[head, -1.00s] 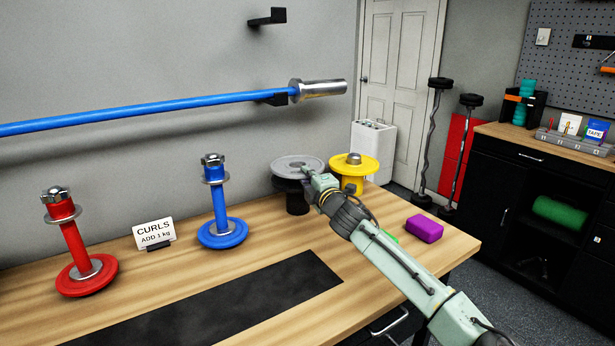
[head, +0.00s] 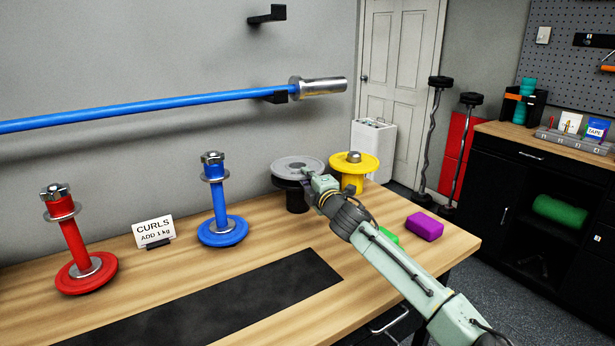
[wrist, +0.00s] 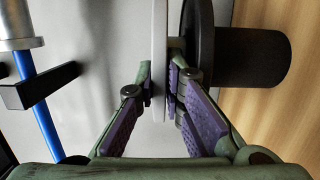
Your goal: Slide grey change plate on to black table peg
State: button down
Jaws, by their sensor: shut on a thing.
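The grey change plate (head: 285,162) lies roughly level over the black table peg (head: 297,201) in the head view. In the wrist view, the plate (wrist: 159,30) shows edge-on as a thin light disc. The black peg's wide flange (wrist: 200,95) and thick base (wrist: 250,57) are beside it. A narrow gap separates plate and flange, with a short grey piece between them. My gripper (wrist: 160,82) is shut on the plate's near rim, one finger on each face. I cannot tell how far the peg passes through the plate's hole.
A yellow plate on a yellow stand (head: 368,164) is close on the right. Blue (head: 220,230) and red (head: 86,275) pegs stand left, beside a CURLS card (head: 153,231). A purple block (head: 424,226) and a green one (head: 388,235) lie near my arm. A blue bar (head: 180,104) hangs behind.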

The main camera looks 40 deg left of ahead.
jog(key=shift+f, duration=0.1)
jog(key=c, duration=1.6)
grip_release()
jog(key=shift+s+f, duration=0.1)
jog(key=shift+f, duration=0.05)
jog(key=shift+d+f, duration=0.1)
jog(key=shift+f, duration=0.25)
jog(key=v, duration=1.2)
jog(key=shift+r, duration=0.5)
